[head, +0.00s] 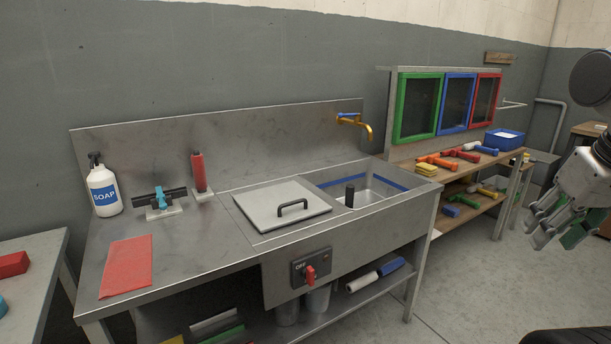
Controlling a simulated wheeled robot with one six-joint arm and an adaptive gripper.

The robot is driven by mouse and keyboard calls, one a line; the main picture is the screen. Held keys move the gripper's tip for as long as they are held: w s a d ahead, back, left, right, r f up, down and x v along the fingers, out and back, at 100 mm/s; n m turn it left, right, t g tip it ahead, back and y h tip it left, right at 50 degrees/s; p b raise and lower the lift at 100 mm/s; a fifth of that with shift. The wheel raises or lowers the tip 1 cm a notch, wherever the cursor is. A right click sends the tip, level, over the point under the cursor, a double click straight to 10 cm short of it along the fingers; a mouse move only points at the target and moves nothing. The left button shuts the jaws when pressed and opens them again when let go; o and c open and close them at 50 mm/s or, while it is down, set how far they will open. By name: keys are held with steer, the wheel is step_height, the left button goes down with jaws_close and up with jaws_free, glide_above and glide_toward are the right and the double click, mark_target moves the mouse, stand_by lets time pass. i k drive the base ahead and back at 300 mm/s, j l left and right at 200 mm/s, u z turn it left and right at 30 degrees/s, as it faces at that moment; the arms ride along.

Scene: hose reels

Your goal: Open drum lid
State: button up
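A flat square metal lid (283,205) with a black bar handle (292,207) lies closed over the left part of a steel sink bench. It is the only lid I can make out; no round drum is clearly in view. My gripper (546,232) hangs at the right edge of the head view, in front of the floor and well apart from the lid. Its grey fingers point down and left, and I cannot tell how far apart they are. A green thing (573,237) shows beside the fingers; whether it touches them is unclear.
The sink basin (384,190) is open right of the lid, below a brass tap (356,122). A soap bottle (103,187), a red cylinder (198,172) and a red cloth (126,266) are on the bench. A red switch (310,275) is on its front. A tool-covered workbench (478,167) stands right.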

mark_target(269, 208)
steer(key=i+j+u, duration=0.1)
steer(key=i+u, duration=0.25)
steer(key=i+j+u, duration=0.1)
steer(key=u, duration=0.25)
steer(key=i+u, duration=0.35)
